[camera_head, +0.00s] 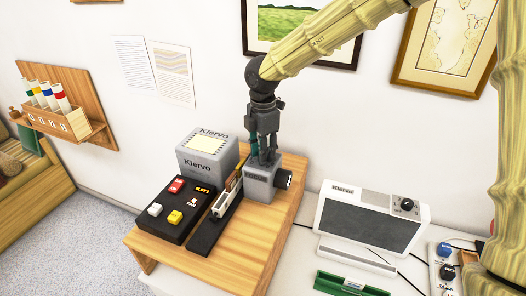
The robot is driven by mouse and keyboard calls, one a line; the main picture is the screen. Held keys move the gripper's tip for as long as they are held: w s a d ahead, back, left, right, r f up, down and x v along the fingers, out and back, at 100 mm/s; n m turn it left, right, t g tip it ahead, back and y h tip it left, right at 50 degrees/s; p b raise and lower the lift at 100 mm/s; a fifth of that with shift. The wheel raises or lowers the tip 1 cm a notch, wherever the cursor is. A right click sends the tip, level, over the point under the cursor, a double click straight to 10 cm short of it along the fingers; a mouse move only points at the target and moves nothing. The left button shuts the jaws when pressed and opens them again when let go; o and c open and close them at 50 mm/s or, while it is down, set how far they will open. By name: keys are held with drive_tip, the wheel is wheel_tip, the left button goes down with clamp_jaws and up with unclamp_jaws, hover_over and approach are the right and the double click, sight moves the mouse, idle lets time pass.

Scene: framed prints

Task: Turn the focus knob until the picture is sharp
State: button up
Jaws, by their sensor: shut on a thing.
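My gripper (262,159) points straight down onto the top of a small grey box (262,184) with a black round lens-like part (283,179) on its right side. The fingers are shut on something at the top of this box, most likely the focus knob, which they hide. A grey Kiervo unit (205,167) stands behind to the left with a pale yellowish panel on top. A white-framed Kiervo screen (369,222) with a grey face stands to the right. I cannot make out a picture on it or tell its sharpness.
A black control box (172,211) with red, white and yellow buttons and a dark rail (213,225) share the wooden board (251,235). A green tray (350,285) and a panel with knobs and cables (445,265) lie at right. Framed prints hang behind my arm.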

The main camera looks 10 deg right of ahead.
drive_tip(key=shift+f+m+b, duration=0.1)
drive_tip(key=shift+m+b, duration=0.3)
drive_tip(key=shift+m, duration=1.9)
drive_tip(key=shift+c, duration=0.2)
drive_tip(key=o, duration=1.1)
wheel_tip(320, 180, up, 12)
drive_tip(key=shift+r, duration=0.1)
drive_tip(key=shift+c, duration=0.2)
